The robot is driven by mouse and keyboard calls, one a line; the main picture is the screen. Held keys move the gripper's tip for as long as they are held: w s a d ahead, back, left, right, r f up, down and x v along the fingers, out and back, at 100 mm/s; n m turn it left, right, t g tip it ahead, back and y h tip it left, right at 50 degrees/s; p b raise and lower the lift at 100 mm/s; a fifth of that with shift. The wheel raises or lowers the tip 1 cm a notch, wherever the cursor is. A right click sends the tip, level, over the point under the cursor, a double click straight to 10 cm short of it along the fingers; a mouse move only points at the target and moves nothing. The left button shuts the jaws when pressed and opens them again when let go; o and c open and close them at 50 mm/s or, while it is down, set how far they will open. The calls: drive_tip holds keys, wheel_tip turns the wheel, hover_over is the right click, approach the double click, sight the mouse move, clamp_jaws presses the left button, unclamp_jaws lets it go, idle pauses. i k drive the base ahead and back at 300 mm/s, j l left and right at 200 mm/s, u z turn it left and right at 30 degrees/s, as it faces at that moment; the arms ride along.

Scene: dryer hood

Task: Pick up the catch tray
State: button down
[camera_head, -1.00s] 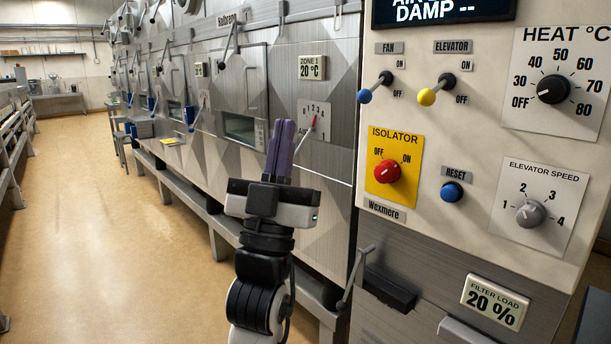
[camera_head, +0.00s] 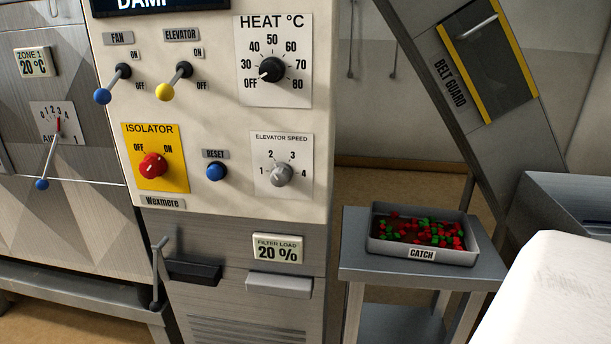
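The catch tray (camera_head: 393,246) is a shallow grey rectangular tray with a white "CATCH" label on its front wall. It holds many small red and green pieces. It rests on a small grey metal stand (camera_head: 360,270), right of the control cabinet. Nothing touches it from above. My gripper is not in view in this frame.
The control cabinet (camera_head: 225,120) with knobs, levers and a yellow isolator plate stands left of the stand. A slanted belt guard (camera_head: 490,60) rises behind right. A grey bin (camera_head: 570,205) and a white surface (camera_head: 560,295) lie close to the tray's right.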

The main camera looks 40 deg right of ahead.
sight(446, 235)
drive_tip(key=z, duration=1.85)
drive_tip(key=u, duration=0.35)
drive_tip(key=l+u, duration=1.05)
drive_tip(key=l, duration=0.3)
drive_tip(key=k+l+u, duration=0.2)
drive_tip(key=l, duration=0.25)
drive_tip(key=k+l, duration=0.1)
drive_tip(key=l, duration=0.8)
drive_tip(key=i+l, duration=0.3)
drive_tip(key=l, duration=0.25)
